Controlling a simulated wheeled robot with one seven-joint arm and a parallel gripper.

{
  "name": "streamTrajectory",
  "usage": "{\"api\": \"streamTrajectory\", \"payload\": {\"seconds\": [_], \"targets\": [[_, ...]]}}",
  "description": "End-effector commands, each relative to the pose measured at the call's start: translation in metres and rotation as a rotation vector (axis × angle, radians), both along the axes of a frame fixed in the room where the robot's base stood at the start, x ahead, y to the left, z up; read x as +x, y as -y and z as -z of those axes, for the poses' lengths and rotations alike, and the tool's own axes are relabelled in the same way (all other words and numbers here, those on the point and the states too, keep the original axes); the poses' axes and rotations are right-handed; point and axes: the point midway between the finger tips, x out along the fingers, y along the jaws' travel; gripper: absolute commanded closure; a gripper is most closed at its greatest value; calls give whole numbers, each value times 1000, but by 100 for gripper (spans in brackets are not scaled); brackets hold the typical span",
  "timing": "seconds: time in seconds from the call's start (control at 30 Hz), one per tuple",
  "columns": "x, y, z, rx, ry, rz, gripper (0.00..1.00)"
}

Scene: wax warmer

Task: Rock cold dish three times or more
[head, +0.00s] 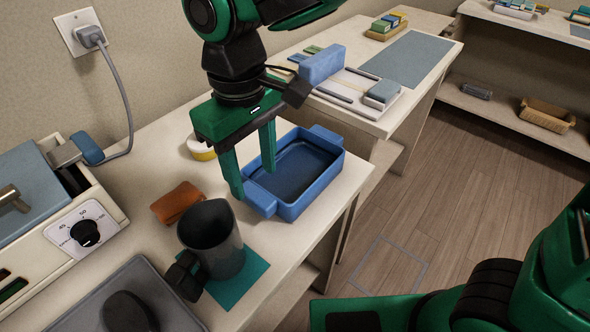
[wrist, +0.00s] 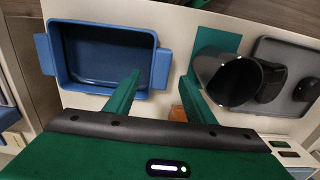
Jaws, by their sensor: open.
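The dish is a blue rectangular tray (head: 328,153) with a block handle at each end, lying flat near the table's front edge. Its inside looks dark blue and smooth. It also shows in the wrist view (wrist: 100,85), upper left. My gripper (head: 255,182) is open, pointing down at the dish's near-left handle (head: 259,197). One finger is on the outer left side of that handle and the other is over the dish side. In the wrist view the fingers (wrist: 160,85) stand apart with the handle (wrist: 160,69) close to the left finger. Contact cannot be told.
A dark grey jug (head: 212,240) stands on a teal mat (head: 250,284) left of the dish. A brown-orange block (head: 177,202) and a yellow-white round container (head: 201,148) lie behind. The wax warmer (head: 85,232) is at left. Floor is open at right.

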Motion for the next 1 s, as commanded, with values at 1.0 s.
{"api": "streamTrajectory", "payload": {"seconds": [1.0], "targets": [[0, 0, -24, 0, 0, 0, 51]]}}
